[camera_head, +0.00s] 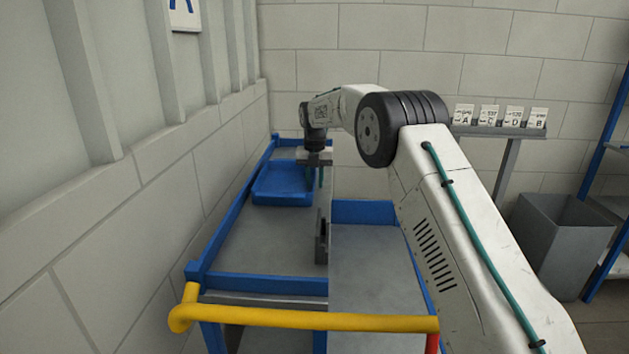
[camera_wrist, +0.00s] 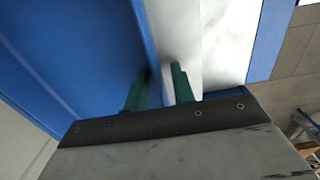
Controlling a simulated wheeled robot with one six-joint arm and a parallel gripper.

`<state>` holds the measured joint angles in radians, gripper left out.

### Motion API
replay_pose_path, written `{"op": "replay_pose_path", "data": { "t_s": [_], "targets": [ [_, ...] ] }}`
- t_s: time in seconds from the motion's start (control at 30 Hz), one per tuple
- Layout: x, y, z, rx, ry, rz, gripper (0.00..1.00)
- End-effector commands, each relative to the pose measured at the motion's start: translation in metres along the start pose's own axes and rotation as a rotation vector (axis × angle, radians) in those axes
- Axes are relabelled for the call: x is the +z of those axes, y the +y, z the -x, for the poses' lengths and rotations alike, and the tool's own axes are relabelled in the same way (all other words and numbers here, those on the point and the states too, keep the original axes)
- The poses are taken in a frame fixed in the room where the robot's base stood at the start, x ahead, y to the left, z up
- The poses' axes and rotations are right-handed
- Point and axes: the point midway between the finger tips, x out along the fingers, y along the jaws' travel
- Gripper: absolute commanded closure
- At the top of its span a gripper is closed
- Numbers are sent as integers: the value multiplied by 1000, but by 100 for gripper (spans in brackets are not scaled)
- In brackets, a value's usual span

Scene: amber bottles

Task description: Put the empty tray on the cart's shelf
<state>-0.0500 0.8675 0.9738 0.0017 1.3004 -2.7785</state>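The empty blue tray (camera_head: 283,187) lies at the far end of the cart's raised grey shelf (camera_head: 270,240), close to the wall side. The cart has blue edges and a yellow handle (camera_head: 300,319). My gripper (camera_head: 315,180) is at the tray's right side, pointing down. In the wrist view, my gripper's two green fingers (camera_wrist: 162,80) stand apart, one on each side of the tray's blue side wall (camera_wrist: 152,60). A gap shows between the right finger and the wall. The tray's underside is hidden.
A lower grey deck (camera_head: 370,265) lies right of the shelf. A wall (camera_head: 130,200) runs close along the cart's left. A stand with several label cards (camera_head: 500,118), a grey bin (camera_head: 560,240) and a blue rack (camera_head: 606,190) are at right. The shelf's near part is mostly clear.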

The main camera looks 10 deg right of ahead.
Motion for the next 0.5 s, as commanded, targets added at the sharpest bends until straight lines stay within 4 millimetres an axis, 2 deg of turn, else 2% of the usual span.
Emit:
{"op": "replay_pose_path", "data": {
  "t_s": [0.17,0.5],
  "targets": [
    [1,0,21,1,-4,0,75],
    [1,0,92,1,-3,0,75]
  ]
}}
